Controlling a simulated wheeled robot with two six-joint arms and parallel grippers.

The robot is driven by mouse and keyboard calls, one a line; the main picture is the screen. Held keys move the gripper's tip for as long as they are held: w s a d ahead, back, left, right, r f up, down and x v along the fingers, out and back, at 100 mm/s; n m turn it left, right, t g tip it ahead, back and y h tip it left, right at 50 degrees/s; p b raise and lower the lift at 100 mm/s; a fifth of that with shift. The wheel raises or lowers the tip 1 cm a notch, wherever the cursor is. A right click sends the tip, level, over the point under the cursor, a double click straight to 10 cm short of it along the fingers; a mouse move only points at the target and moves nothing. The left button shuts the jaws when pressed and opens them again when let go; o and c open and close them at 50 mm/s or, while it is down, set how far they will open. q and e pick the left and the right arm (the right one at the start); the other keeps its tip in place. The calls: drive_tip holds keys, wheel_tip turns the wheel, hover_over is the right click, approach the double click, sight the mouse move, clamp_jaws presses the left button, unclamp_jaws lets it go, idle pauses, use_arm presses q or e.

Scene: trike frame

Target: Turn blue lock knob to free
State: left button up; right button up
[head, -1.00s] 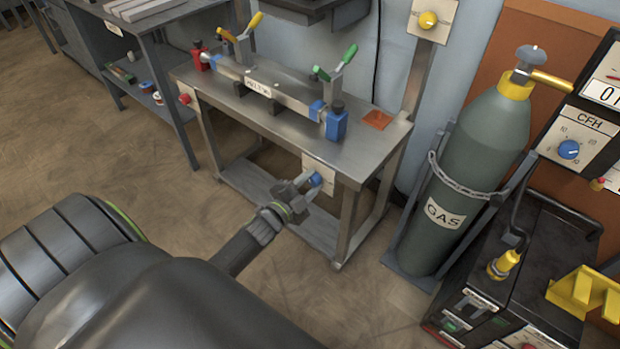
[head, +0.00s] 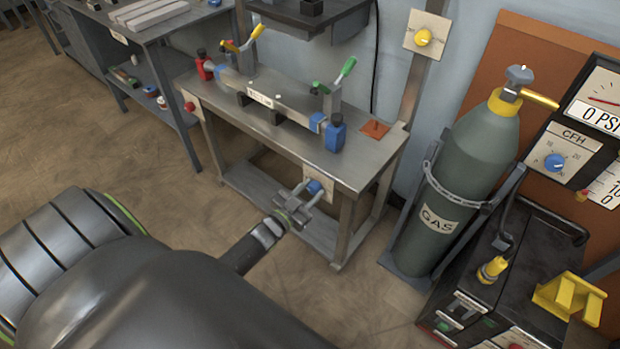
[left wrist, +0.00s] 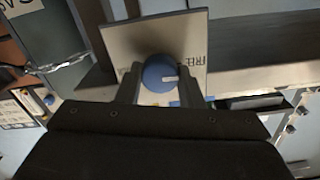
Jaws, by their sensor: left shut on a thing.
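The blue lock knob (head: 315,187) sits on a pale label plate (head: 319,170) at the front right corner of the steel table. My left gripper (head: 311,191) reaches it from the front and is shut on it. In the left wrist view the knob (left wrist: 158,74) is between the two fingers, and its white mark points right. The other lettering is mostly hidden behind the knob and the left finger. My right gripper is not in view.
The steel table (head: 255,135) carries a clamp bar with red and blue end blocks. A red knob (head: 190,106) is at its front left, and a yellow knob (head: 424,37) is on the post. A gas cylinder (head: 450,185) stands to the right. The floor in front is clear.

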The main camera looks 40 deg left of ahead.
use_arm(q)
drive_tip(key=shift+n, duration=0.3)
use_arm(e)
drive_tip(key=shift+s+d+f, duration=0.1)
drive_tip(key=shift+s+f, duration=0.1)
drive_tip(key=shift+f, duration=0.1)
use_arm(q)
drive_tip(key=o, duration=1)
drive_tip(key=s+a+p, duration=0.1)
drive_tip(key=s, duration=1.6)
drive_tip(key=shift+s+a, duration=0.2)
drive_tip(key=shift+s, duration=0.05)
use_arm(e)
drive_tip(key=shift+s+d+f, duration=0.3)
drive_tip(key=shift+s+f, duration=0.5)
use_arm(q)
drive_tip(key=shift+f, duration=0.1)
